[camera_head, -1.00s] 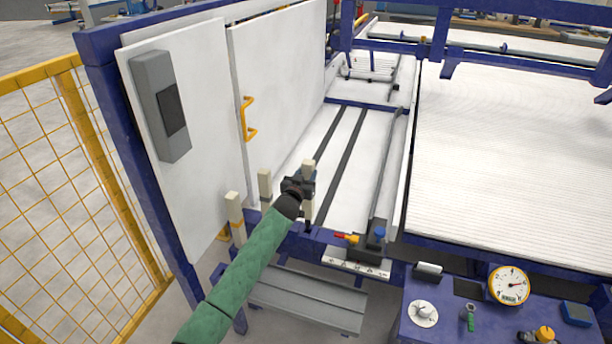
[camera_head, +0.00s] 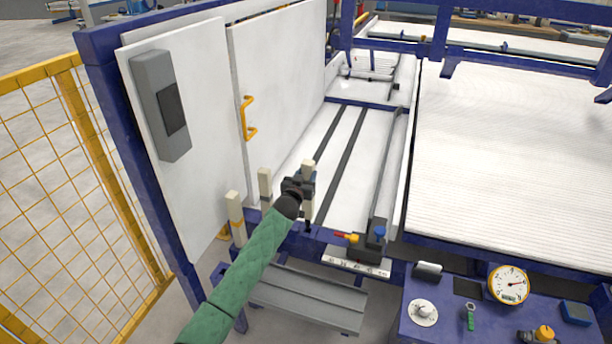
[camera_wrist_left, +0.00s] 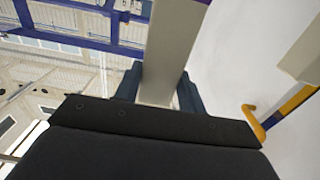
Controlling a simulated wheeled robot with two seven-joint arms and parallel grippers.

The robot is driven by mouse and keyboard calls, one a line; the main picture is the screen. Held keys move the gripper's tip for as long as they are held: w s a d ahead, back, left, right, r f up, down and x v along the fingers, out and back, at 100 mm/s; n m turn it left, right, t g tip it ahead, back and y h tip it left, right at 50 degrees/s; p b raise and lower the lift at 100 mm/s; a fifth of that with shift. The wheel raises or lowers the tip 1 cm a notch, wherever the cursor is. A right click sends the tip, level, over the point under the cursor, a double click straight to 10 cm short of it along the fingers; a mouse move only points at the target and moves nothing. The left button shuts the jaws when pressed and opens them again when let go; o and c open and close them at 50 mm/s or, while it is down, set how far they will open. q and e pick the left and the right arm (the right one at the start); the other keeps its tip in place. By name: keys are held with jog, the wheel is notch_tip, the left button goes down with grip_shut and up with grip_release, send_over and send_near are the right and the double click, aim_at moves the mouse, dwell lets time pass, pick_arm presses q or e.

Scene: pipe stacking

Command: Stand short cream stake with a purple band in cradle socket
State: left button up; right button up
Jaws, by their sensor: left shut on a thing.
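My left gripper (camera_head: 300,186) is shut on a cream stake (camera_head: 308,167) at the front of the machine. The stake stands about upright, its top showing above the fingers and its lower part below them. In the left wrist view the held stake (camera_wrist_left: 170,45) runs up between the two dark fingers. No purple band can be made out on it. The cradle socket under its lower end is too small to tell, so I cannot say whether the stake is seated.
A white door with a yellow handle (camera_head: 247,118) stands behind the stakes. A yellow mesh fence (camera_head: 60,190) is at the left. A dark block with a blue knob (camera_head: 378,232) and a control panel with a dial (camera_head: 508,285) lie to the right.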

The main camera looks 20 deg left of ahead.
pick_arm(q)
jog(key=shift+f, duration=0.3)
dwell(0.4)
jog(key=shift+f+b, duration=0.6)
jog(key=shift+f, duration=0.35)
jog(key=shift+f, duration=0.2)
jog(key=shift+f+b, duration=0.7)
jog(key=shift+f, duration=0.45)
jog(key=shift+f+b, duration=0.65)
jog(key=shift+f, duration=0.4)
